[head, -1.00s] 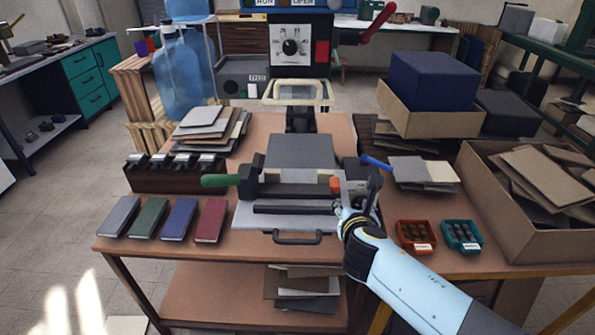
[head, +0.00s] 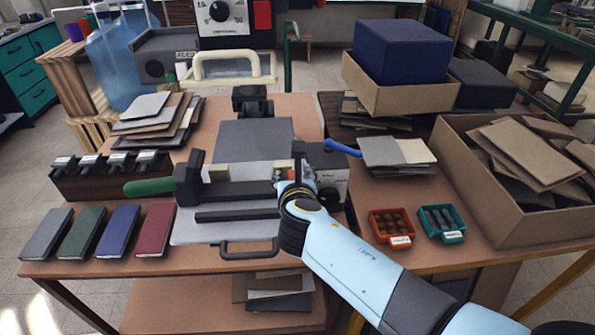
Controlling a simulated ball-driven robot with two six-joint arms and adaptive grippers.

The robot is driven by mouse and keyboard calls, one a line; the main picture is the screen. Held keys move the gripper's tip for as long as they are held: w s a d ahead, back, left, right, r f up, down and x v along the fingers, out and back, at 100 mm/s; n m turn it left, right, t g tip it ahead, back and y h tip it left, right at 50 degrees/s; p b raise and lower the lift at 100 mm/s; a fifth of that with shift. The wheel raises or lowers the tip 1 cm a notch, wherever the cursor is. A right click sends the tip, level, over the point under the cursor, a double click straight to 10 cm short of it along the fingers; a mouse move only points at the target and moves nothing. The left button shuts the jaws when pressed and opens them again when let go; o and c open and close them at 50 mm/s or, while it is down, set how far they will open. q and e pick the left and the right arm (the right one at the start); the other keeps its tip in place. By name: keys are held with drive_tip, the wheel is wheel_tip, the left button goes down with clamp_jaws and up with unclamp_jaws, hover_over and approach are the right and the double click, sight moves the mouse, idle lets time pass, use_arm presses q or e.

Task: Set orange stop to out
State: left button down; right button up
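The orange stop (head: 280,173) shows only as a small orange patch at the right end of the dark bar on the grey press-like fixture (head: 190,233). My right gripper (head: 293,172) is at the stop and hides most of it. I cannot tell whether the fingers touch it or whether they are open or shut. The fixture has a green handle (head: 150,187) at its left and a black pull handle (head: 250,249) at its front. My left gripper is not in view.
Grey, green, blue and red books lie at the table's left front. A red bin (head: 391,228) and a teal bin (head: 441,222) stand right of my arm. A cardboard box (head: 520,215) of boards is at the far right. A blue-handled tool (head: 342,147) lies behind the gripper.

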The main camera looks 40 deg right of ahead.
drive_tip(key=shift+w, duration=0.15)
drive_tip(key=shift+d, duration=0.1)
clamp_jaws()
idle(0.3)
